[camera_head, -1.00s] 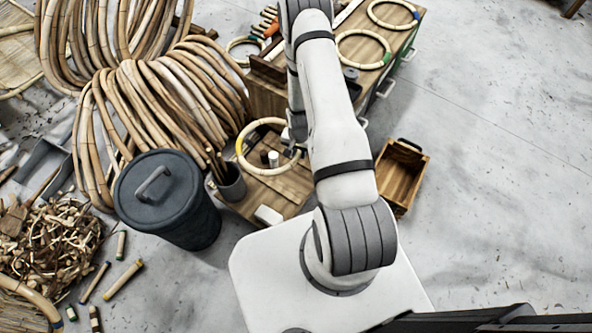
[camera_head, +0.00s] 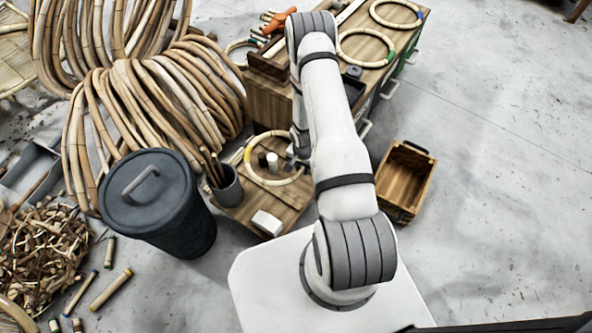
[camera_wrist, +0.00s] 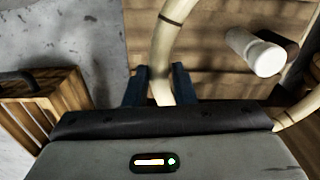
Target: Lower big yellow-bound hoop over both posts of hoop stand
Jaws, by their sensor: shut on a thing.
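The big hoop (camera_head: 250,169), pale rattan with yellow binding, is over the low wooden hoop stand (camera_head: 287,197). My gripper (camera_wrist: 160,88) is shut on the hoop (camera_wrist: 166,52), which runs between its two dark fingers. In the head view my gripper is mostly hidden by my arm, at the hoop's right side. A white-topped post (camera_head: 272,160) and a dark post (camera_head: 262,159) appear inside the hoop's outline. The white-topped post also shows in the wrist view (camera_wrist: 262,56), to the right of the fingers. The hoop's exact height above the stand cannot be told.
A cup of sticks (camera_head: 228,188) and a white block (camera_head: 267,222) are on the stand's board. A lidded dark bin (camera_head: 150,205) is at left, an open wooden crate (camera_head: 404,180) at right. A workbench (camera_head: 268,98) with other hoops is behind.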

